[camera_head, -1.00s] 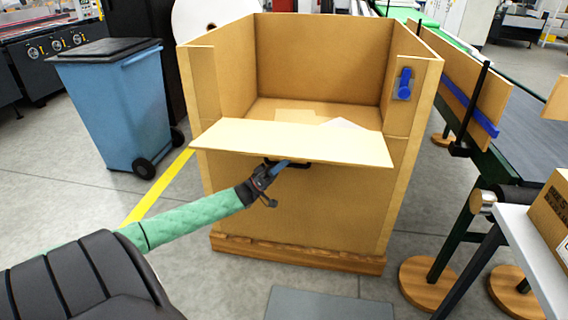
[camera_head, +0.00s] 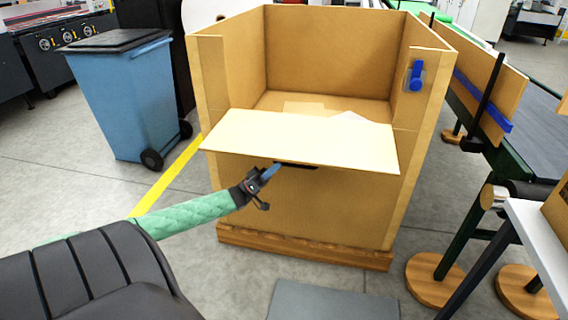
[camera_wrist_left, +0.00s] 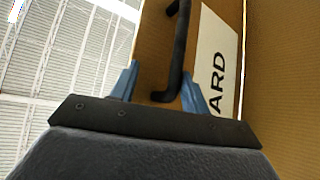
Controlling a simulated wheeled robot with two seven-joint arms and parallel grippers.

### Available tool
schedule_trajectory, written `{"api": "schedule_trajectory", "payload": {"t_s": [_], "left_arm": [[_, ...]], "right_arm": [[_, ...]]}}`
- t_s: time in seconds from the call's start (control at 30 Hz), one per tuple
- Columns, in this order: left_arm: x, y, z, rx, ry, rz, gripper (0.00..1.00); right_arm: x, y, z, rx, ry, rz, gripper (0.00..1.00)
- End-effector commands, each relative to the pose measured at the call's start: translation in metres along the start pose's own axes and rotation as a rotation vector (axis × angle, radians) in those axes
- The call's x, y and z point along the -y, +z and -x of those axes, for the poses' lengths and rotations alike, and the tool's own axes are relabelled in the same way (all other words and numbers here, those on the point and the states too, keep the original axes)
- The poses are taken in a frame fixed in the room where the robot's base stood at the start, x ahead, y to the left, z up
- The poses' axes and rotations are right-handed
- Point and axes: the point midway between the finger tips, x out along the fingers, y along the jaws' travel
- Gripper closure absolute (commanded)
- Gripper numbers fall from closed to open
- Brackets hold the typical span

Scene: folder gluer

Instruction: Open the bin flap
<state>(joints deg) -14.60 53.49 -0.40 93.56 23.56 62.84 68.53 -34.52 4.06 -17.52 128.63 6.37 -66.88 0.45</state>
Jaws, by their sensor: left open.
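The bin is a large open-topped cardboard box (camera_head: 310,210) on a wooden base. Its front flap (camera_head: 300,140) is folded outward and sticks out towards me, leaving a wide gap in the front wall. A black handle (camera_head: 297,166) shows under the flap's near edge. It also shows in the left wrist view as a black bar (camera_wrist_left: 181,50) beside a white label reading "ARD". My left gripper (camera_head: 272,172) is just below the flap, close to the handle. Its blue fingers are open, with the handle's end between them in the wrist view; contact cannot be told. My right gripper is not in view.
A blue wheeled bin (camera_head: 122,100) stands at the left. A blue latch (camera_head: 416,76) sits on the box's right front post. A conveyor (camera_head: 515,140) with round wooden feet runs along the right. A grey plate (camera_head: 332,300) lies on the floor in front.

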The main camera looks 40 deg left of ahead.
Motion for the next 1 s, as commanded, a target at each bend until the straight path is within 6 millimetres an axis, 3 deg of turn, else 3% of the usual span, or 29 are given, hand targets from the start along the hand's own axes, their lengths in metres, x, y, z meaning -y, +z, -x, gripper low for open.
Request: {"api": "schedule_trajectory", "payload": {"t_s": [0.47,1.0], "left_arm": [[0.000,0.001,0.009,0.000,0.001,0.001,0.64],[0.004,0.001,0.039,0.000,-0.001,0.001,0.64]], "right_arm": [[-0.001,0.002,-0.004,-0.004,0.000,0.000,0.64],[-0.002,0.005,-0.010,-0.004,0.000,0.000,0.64]]}}
